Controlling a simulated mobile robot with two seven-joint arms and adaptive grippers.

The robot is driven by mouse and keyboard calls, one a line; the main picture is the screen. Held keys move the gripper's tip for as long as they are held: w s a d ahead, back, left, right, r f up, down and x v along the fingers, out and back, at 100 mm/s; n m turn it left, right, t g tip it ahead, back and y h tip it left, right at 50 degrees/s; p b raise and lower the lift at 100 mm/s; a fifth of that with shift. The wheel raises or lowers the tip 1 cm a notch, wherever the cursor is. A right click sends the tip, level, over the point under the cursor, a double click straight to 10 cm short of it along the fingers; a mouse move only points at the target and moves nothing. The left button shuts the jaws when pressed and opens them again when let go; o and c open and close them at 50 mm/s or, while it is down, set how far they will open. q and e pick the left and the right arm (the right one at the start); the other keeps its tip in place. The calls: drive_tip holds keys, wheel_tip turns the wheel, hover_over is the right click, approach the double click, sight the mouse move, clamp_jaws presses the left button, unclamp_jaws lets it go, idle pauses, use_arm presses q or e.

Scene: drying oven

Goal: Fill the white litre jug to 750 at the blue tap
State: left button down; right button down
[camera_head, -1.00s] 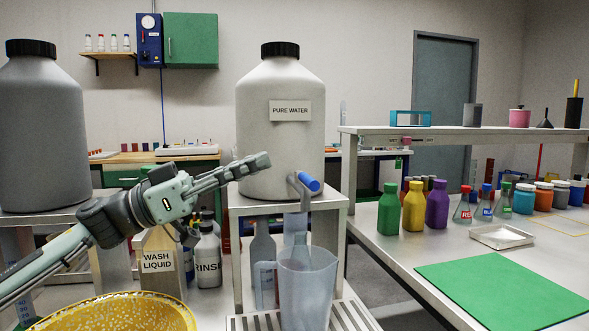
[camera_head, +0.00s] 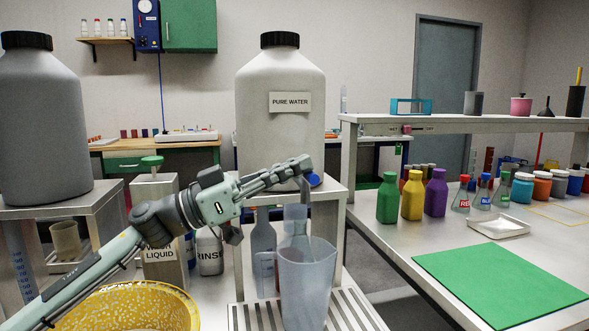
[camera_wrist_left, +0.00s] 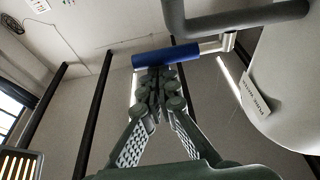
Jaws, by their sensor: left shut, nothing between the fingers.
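The translucent jug (camera_head: 308,288) stands upright on the slatted drip tray (camera_head: 349,312), below the tap, its handle to the left. I cannot read its marks or a water level. The tap's blue lever (camera_head: 314,180) sits at the foot of the white "PURE WATER" tank (camera_head: 282,140); the grey spout points down above the jug. My left gripper (camera_head: 305,164) is shut and empty beside the lever, partly hiding the tap. In the left wrist view the blue lever (camera_wrist_left: 166,56) lies across the shut fingertips (camera_wrist_left: 154,76); I cannot tell whether they touch. My right gripper is out of view.
Clear bottles (camera_head: 263,250) stand behind the jug. A "WASH LIQUID" container (camera_head: 158,225) and a "RINSE" bottle (camera_head: 209,252) are left of them. A yellow speckled bowl (camera_head: 130,305) lies below my left arm. The right bench holds a green mat (camera_head: 500,285) and coloured bottles.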

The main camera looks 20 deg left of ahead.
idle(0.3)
use_arm(q)
drive_tip(key=shift+f+m+g+h, duration=0.25)
drive_tip(key=shift+f+m+g, duration=0.2)
drive_tip(key=shift+m, duration=0.5)
drive_tip(key=shift+f+m+g+h, duration=0.25)
drive_tip(key=shift+f+m+g, duration=0.15)
drive_tip(key=shift+m, duration=0.55)
idle(5.8)
